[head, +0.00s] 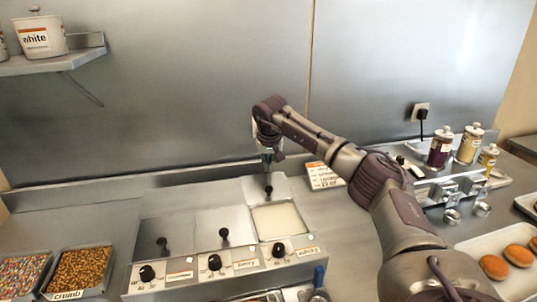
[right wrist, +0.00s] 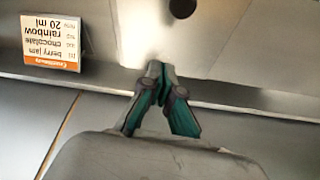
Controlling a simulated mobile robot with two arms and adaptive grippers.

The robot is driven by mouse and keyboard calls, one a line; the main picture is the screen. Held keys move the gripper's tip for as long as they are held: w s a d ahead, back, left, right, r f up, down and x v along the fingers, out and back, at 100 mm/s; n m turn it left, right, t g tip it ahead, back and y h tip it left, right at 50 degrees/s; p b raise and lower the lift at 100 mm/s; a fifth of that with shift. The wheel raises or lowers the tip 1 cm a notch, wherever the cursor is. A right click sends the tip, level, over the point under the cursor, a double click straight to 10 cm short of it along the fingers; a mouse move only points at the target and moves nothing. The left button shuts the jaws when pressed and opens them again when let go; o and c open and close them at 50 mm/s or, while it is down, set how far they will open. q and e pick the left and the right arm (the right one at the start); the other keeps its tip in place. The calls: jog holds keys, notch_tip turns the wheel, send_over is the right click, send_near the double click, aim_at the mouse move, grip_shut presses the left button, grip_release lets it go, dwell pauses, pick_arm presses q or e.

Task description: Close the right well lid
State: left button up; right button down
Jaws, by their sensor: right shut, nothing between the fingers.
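The right well (head: 280,219) is open and shows pale glaze inside. Its lid (head: 256,186) stands raised at the back of the well, with a black knob (head: 268,191) on its front face. My right gripper (head: 267,158) is shut and empty at the lid's upper back edge. In the right wrist view, the shut fingertips (right wrist: 158,72) are at the edge of the pale lid (right wrist: 205,38); I cannot tell whether they touch it. The lid's dark knob (right wrist: 182,7) shows at the top there. My left gripper is not in view.
Two closed lids with black knobs, the left (head: 163,238) and the middle (head: 222,228), cover the other wells. A recipe card (head: 323,175) stands right of the raised lid. Jars (head: 467,146) and a doughnut tray (head: 475,246) are at the right. Topping trays (head: 78,272) are at the left.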

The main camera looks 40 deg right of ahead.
aim_at(267, 180)
jog(key=x, duration=0.3)
jog(key=shift+f, duration=0.1)
jog(key=shift+s+a+p, duration=0.8)
jog(key=shift+s+a, duration=0.05)
jog(key=shift+s, duration=0.25)
jog(key=shift+s+a+f, duration=0.15)
jog(key=shift+s+a, duration=0.15)
jog(key=shift+s, duration=0.2)
jog(key=shift+a, duration=0.1)
jog(key=shift+f, duration=0.1)
jog(key=shift+s, duration=0.1)
